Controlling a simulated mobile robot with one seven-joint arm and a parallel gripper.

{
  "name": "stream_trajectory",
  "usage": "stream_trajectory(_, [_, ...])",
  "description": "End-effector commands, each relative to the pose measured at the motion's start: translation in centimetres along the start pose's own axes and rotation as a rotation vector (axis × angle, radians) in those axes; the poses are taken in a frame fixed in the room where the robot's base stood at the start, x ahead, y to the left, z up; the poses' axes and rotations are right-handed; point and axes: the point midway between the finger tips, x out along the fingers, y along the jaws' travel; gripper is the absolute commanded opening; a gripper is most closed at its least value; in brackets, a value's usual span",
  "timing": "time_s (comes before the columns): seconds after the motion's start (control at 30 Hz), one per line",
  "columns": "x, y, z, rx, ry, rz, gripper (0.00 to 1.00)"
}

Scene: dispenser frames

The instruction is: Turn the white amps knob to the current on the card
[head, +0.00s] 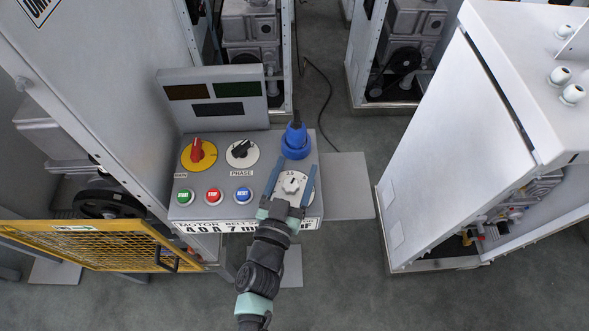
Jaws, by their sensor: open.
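The white amps knob (292,184) sits on a round white dial at the right of the grey control panel, with a small "5.5" mark above it. My gripper (294,168) is open, its two blue-grey fingers on either side of the knob; I cannot tell whether they touch it. The card (219,227) is a white strip along the panel's front edge. The knob's exact pointing is too small to tell.
A blue plug (296,142) stands just behind the dial. Left on the panel are a red knob on yellow (197,153), a black phase knob (240,153), and green, red and blue push buttons (213,195). A yellow mesh guard (105,245) is front left; a white cabinet (450,150) is right.

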Motion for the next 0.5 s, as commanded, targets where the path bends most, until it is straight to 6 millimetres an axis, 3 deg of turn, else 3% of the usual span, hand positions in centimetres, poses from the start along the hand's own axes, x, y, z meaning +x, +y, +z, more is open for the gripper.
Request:
stream_trajectory(0.07, [-0.02, 0.00, 0.00, 0.000, 0.000, 0.000, 0.69])
stream_trajectory(0.43, [-0.04, 0.00, 0.00, 0.000, 0.000, 0.000, 0.02])
stream_trajectory(0.5, [-0.04, 0.00, 0.00, 0.000, 0.000, 0.000, 0.00])
